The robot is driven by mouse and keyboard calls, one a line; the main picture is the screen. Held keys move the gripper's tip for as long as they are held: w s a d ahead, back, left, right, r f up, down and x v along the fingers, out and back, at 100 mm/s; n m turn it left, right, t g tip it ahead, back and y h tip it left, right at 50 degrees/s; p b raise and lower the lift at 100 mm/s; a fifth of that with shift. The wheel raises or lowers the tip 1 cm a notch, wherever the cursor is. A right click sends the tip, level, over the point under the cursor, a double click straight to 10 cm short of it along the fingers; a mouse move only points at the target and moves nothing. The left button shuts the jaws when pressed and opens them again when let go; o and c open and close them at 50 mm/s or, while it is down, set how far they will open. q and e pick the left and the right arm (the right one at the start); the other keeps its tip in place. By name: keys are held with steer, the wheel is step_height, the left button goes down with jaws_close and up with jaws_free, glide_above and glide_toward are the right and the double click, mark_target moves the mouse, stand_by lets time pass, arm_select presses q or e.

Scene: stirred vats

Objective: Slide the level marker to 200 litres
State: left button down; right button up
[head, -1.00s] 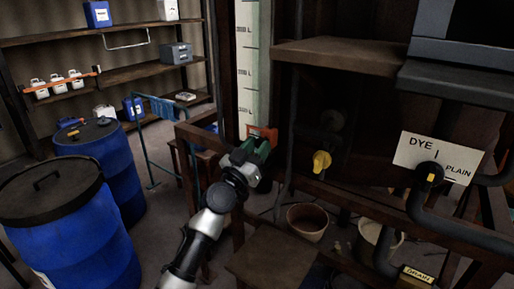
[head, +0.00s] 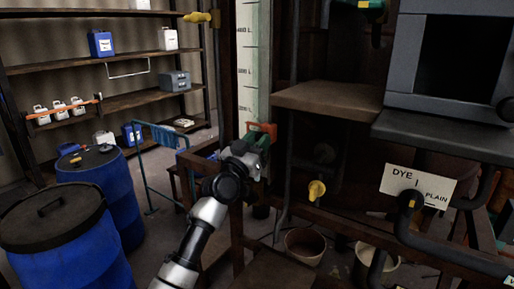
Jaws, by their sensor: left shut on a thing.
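The level marker (head: 263,126), an orange piece, sits beside the lower visible part of the pale green level scale (head: 248,60). The scale is a tall upright strip with dark lines and litre labels, too small to read surely. My left gripper (head: 259,141) is shut on the marker, and its arm comes up from below. The fingers and wrist hide part of the marker and the scale's lower end, so its exact reading cannot be told.
A brown ledge (head: 330,97) and a grey box-like unit (head: 455,60) stand to the right. A yellow tap handle (head: 317,189) and a DYE/PLAIN sign (head: 417,184) are below them. Blue drums (head: 65,245) and shelves (head: 120,62) fill the left.

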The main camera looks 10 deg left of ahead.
arm_select(q)
steer(key=shift+r, duration=0.1)
steer(key=c, duration=1.2)
jaws_free()
steer(key=o, duration=0.4)
steer(key=shift+b+v, duration=1.7)
steer(key=shift+v, duration=3.75)
steer(key=shift+w, duration=0.1)
